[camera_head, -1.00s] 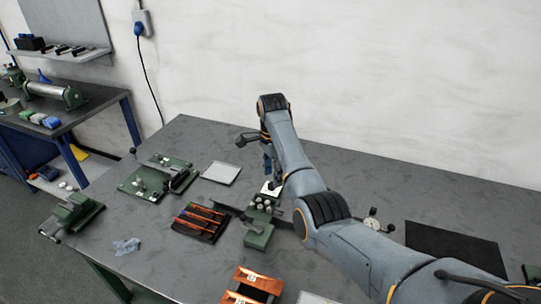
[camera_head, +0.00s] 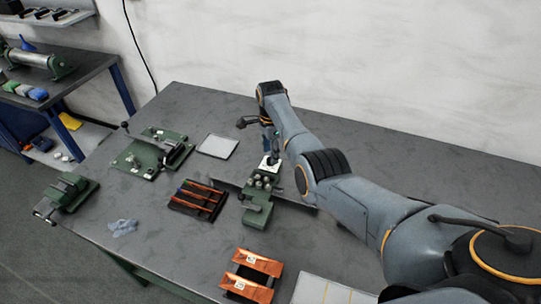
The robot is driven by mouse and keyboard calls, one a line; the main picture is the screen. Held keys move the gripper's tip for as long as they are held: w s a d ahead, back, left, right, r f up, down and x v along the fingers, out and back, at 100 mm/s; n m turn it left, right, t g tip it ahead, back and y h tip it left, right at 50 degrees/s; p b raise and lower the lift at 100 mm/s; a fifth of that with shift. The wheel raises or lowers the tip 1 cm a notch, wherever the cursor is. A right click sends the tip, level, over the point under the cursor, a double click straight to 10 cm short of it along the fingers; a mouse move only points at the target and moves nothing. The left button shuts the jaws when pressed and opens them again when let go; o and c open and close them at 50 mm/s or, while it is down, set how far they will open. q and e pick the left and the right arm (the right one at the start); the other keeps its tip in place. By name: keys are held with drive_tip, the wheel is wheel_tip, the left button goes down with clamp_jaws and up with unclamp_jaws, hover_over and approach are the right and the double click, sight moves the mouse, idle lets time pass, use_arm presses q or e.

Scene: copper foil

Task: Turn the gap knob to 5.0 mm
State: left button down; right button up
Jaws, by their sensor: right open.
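A small green machine (camera_head: 258,201) stands mid-table, with several round pale parts on top and a white plate (camera_head: 265,163) at its back end. A small dark upright part stands by the plate; I cannot tell whether it is the gap knob, and no scale is readable. My right gripper (camera_head: 270,148) is open and points down just above the white plate. It is small and partly hidden by my own wrist, and I cannot tell whether it touches anything. My left gripper is not in view.
A green lever machine (camera_head: 150,155) and a pale sheet (camera_head: 217,146) lie to the left. A black tray of copper strips (camera_head: 198,199) is beside the small machine. Copper pieces (camera_head: 252,275) lie in front. A green vise-like tool (camera_head: 67,194) sits at the left edge.

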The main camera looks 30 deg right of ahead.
drive_tip(key=shift+f, duration=1.35)
clamp_jaws()
